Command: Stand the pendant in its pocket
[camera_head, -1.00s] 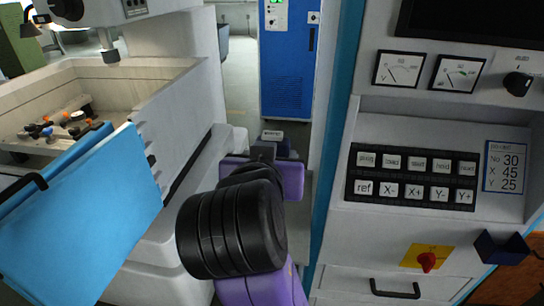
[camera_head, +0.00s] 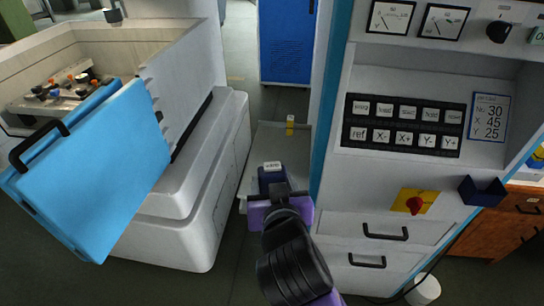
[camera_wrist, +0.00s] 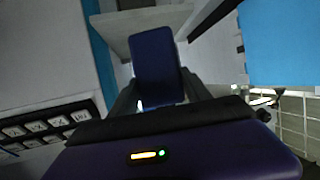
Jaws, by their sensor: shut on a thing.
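The pendant, a dark blue box with a pale label on its top end (camera_head: 268,178), is held by my gripper (camera_head: 276,192) in the gap between the blue-lidded tank and the control cabinet. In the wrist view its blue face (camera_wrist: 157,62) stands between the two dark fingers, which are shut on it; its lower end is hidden. The pocket, a small dark blue open-topped holder (camera_head: 483,192), is fixed to the cabinet front at right, beside the red knob. The pendant is well to the left of the pocket and apart from it.
The control cabinet (camera_head: 336,260), with buttons and drawer handles, stands close right of my arm. A tank with an open blue lid (camera_head: 100,170) is at left. A grey ledge (camera_head: 262,150) with a small yellow item (camera_head: 290,125) lies behind the pendant. A white bin (camera_head: 424,290) stands lower right.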

